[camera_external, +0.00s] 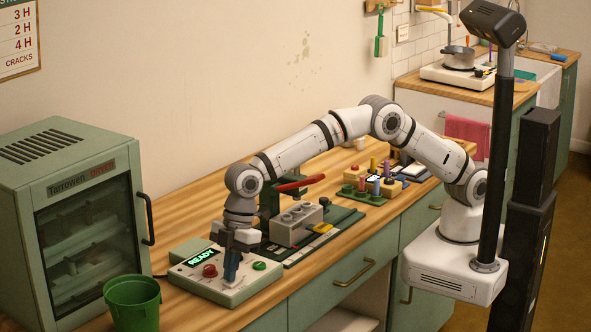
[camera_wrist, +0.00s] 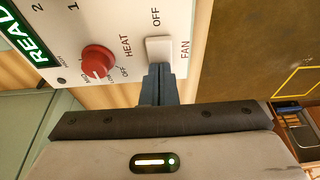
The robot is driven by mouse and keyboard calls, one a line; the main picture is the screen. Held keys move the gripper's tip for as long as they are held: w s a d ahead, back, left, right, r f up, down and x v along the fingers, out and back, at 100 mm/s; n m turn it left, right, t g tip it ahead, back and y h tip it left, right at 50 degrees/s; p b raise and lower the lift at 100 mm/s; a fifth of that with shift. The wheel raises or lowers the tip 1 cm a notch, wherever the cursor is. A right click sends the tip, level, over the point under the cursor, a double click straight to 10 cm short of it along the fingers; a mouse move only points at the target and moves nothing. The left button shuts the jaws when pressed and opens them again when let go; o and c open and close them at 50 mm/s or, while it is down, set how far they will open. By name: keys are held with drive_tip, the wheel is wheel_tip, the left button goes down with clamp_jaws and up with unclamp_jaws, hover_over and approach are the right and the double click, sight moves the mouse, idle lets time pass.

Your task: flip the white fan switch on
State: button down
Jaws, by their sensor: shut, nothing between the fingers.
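The white fan switch (camera_wrist: 159,47) sits on the pale control panel (camera_wrist: 190,12), between the printed words OFF and FAN. My gripper (camera_wrist: 158,72) is shut and empty, with its dark fingertips at the switch's near edge in the wrist view. Whether they touch it is hard to tell. In the external view my gripper (camera_external: 231,280) points down over the panel (camera_external: 232,293), and the switch is hidden there behind the fingers. The switch's tilt is not clear.
The panel also carries a red heat knob (camera_wrist: 97,62), a lit READY display (camera_external: 201,257) and a green button (camera_external: 260,266). A green kiln-like cabinet (camera_external: 75,190) and a green bucket (camera_external: 132,302) stand to the left. A press with a red handle (camera_external: 300,183) is behind my wrist.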

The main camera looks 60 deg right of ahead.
drive_tip(key=shift+f, duration=0.15)
drive_tip(key=shift+d+b, duration=0.1)
drive_tip(key=shift+b, duration=0.25)
drive_tip(key=shift+d+f, duration=0.1)
drive_tip(key=shift+d+b, duration=0.6)
drive_tip(key=shift+d, duration=0.15)
drive_tip(key=shift+r+p, duration=0.3)
drive_tip(key=shift+r, duration=0.2)
drive_tip(key=p+v, duration=0.1)
drive_tip(key=v, duration=1.2)
